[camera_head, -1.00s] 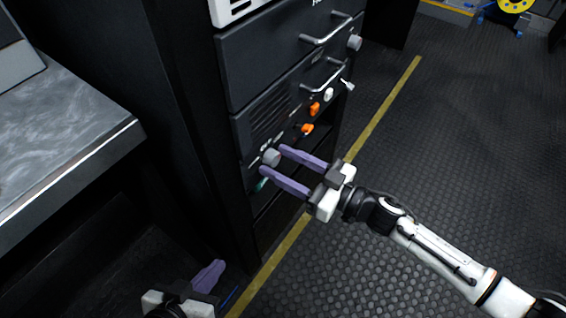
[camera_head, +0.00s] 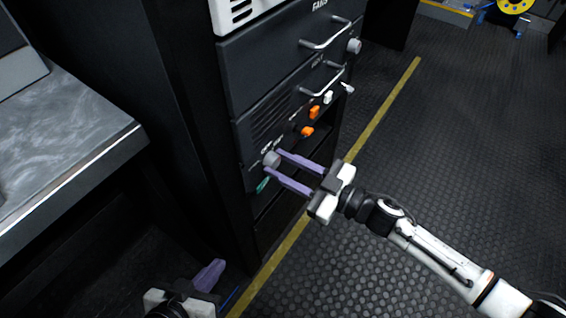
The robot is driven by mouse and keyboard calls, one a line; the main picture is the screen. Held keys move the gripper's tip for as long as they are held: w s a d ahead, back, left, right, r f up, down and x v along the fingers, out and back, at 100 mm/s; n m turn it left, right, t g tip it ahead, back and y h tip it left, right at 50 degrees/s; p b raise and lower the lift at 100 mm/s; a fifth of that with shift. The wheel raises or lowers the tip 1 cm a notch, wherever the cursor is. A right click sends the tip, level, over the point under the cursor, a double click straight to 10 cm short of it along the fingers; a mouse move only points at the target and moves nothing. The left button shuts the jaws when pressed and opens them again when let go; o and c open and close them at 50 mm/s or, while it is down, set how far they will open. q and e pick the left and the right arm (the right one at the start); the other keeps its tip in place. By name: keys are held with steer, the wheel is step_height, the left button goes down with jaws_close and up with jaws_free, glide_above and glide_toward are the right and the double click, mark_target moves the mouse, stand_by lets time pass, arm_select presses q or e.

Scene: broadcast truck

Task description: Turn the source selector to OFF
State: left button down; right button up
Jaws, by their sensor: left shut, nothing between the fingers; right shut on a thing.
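The source selector is a round grey knob (camera_head: 271,159) low on the front of the rack's lower panel. My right gripper (camera_head: 273,162) reaches in from the right, with its two purple fingers shut on the knob, one above and one below it. White lettering shows beside the knob but is too small to read, so its setting cannot be told. My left gripper (camera_head: 210,275) is at the bottom left, shut and empty, away from the rack's controls.
Orange switches (camera_head: 307,131) and a white one (camera_head: 328,97) sit right of the knob. Metal handles (camera_head: 325,38) stick out above. A green item (camera_head: 263,185) is just below the fingers. A grey worktop (camera_head: 65,150) stands at left.

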steer(key=n+p, duration=0.1)
steer(key=n, duration=0.3)
arm_select(q)
steer(key=shift+s+a, duration=0.15)
steer(key=shift+s, duration=0.1)
arm_select(e)
steer(key=shift+n, duration=2.2)
steer(key=shift+h, duration=0.3)
arm_select(q)
steer(key=shift+w+r, duration=0.1)
steer(key=shift+r, duration=0.1)
arm_select(e)
steer(key=o, duration=1.1)
steer(key=shift+c, duration=0.2)
arm_select(q)
steer(key=shift+a+r+p, duration=0.1)
steer(key=shift+r+p, duration=0.1)
steer(key=shift+p, duration=0.45)
arm_select(e)
steer(key=v, duration=1)
steer(key=shift+s, duration=0.2)
steer(key=shift+d, duration=0.1)
